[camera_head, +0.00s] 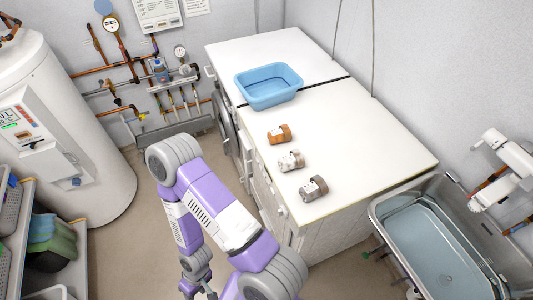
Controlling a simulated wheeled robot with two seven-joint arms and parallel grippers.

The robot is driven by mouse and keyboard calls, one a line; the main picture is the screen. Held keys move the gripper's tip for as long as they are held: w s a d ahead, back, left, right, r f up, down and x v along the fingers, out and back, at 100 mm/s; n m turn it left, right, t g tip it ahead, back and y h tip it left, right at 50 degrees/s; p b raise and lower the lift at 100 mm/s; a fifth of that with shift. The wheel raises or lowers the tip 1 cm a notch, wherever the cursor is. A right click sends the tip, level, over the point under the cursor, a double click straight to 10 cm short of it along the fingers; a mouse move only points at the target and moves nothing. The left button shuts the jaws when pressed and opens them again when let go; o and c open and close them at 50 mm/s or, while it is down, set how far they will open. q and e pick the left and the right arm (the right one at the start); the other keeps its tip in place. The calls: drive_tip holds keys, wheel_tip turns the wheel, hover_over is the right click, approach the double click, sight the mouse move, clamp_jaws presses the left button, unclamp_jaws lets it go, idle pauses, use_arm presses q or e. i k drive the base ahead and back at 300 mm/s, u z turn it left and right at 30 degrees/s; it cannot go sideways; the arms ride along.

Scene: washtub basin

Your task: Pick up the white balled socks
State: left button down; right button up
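The white balled socks (291,161) lie on the white counter top (375,145), in the middle of a row of three rolled bundles near the counter's left edge. An orange-brown bundle (279,134) lies behind them and a grey-brown bundle (313,189) lies in front. My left arm is bent at the bottom centre, over the floor left of the counter. Its gripper (202,289) hangs low at the bottom edge, well away from the socks and partly cut off. Its finger opening is not clear. My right gripper is not in view.
A blue basin (268,99) stands farther back on the counter. A metal sink (433,250) with a blue interior is at the lower right. A white tank (65,130) and a shelf (27,215) stand on the left. The counter right of the bundles is clear.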

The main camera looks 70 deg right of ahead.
sight(295, 159)
drive_tip(key=i, duration=1.15)
drive_tip(key=z, duration=2.35)
